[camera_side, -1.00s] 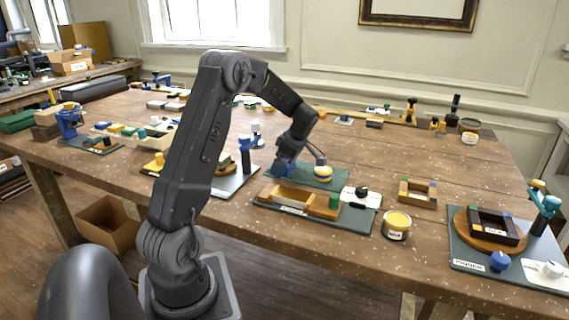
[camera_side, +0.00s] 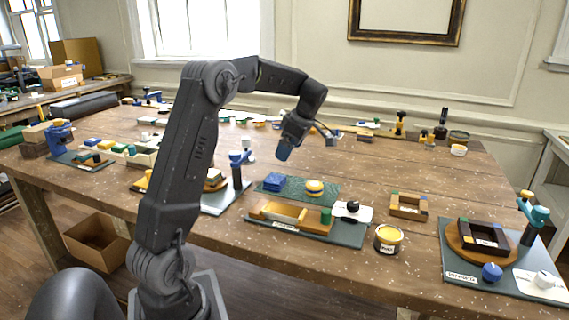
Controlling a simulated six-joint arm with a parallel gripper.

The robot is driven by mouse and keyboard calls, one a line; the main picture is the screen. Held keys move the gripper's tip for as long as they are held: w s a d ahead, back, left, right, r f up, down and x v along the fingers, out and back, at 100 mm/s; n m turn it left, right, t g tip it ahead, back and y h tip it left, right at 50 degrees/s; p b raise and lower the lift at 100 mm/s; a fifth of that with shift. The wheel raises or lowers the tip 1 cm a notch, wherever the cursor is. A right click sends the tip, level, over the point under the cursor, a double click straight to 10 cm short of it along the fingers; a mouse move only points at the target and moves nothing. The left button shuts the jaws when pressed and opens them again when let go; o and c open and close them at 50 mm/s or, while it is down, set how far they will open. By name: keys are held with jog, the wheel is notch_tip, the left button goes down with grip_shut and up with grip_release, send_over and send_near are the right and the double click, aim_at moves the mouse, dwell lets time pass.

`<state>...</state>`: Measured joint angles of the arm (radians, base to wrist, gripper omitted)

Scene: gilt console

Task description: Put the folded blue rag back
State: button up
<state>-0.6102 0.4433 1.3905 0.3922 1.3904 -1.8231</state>
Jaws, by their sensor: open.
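The folded blue rag (camera_side: 274,182) lies on the left part of a dark green mat (camera_side: 298,197), in the middle of the table. A round yellow thing with a dark band (camera_side: 314,188) sits on the same mat, to the right of the rag. My gripper (camera_side: 284,153) is above and a little to the right of the rag, clear of it, pointing down. It is open and holds nothing that I can see. Its fingers are small and dark in this view.
In front of the mat stands a wooden tray (camera_side: 262,211) on a green board. A yellow tin (camera_side: 388,240), a small wooden frame (camera_side: 408,204) and a white card (camera_side: 362,214) are to the right. Bare table lies behind the mat.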

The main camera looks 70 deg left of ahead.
jog(key=s+d+r+m+t, duration=0.25)
jog(key=d+m, duration=0.35)
jog(key=d, duration=0.3)
jog(key=s+d+r+m+t, duration=0.1)
jog(key=d+r+m+t, duration=0.15)
jog(key=d+m, duration=0.45)
jog(key=s+d+f+m+t+h, duration=0.2)
jog(key=s+d+m+t+h, duration=0.1)
jog(key=s+d+m, duration=1)
jog(key=d, duration=0.4)
jog(key=shift+m+t, duration=0.3)
jog(key=shift+m, duration=0.1)
jog(key=shift+f, duration=0.1)
